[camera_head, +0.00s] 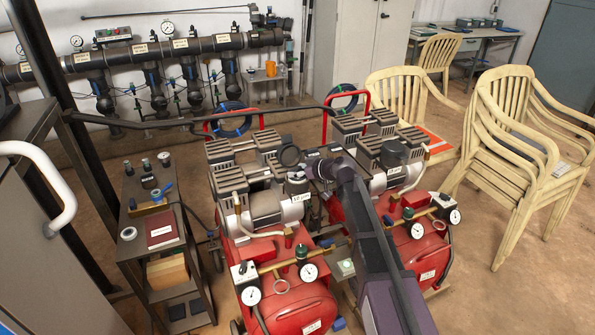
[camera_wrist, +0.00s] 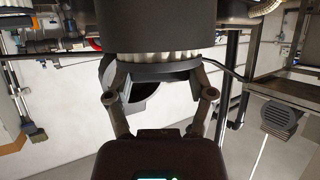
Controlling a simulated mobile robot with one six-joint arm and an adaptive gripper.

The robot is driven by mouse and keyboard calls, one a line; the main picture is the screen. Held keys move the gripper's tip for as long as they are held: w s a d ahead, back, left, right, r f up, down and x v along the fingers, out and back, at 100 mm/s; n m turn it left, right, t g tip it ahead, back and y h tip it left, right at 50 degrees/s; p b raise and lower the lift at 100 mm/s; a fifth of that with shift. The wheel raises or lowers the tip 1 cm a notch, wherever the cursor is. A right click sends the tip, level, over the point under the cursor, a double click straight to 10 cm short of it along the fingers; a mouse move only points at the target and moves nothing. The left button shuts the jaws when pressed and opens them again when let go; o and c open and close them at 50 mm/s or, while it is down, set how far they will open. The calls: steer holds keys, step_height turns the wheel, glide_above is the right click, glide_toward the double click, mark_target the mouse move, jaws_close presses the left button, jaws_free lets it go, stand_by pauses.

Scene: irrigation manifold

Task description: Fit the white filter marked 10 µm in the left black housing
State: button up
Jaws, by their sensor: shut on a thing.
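My gripper (camera_head: 308,164) is over the left red compressor. In the wrist view my gripper (camera_wrist: 162,82) is shut on a dark end ring of the filter, whose white pleats (camera_wrist: 160,57) show as a thin band. A large black cylinder (camera_wrist: 150,22) borders the pleats. I cannot tell whether the filter is inside it or only close to it. In the head view a dark round ring (camera_head: 290,156) shows beside my fingers.
The right compressor carries another black housing (camera_head: 394,153). Red tanks (camera_head: 285,297) with gauges stand below my arm. A dark shelf cart (camera_head: 155,238) with small items is at the left. Stacked cream chairs (camera_head: 520,140) stand at the right. Open floor lies at the lower right.

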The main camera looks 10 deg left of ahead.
steer(key=shift+f+b, duration=0.6)
steer(key=shift+b, duration=0.05)
stand_by(0.7)
steer(key=o, duration=1.1)
steer(key=shift+r, duration=0.2)
steer(key=shift+r+p, duration=3.35)
steer(key=shift+p, duration=0.2)
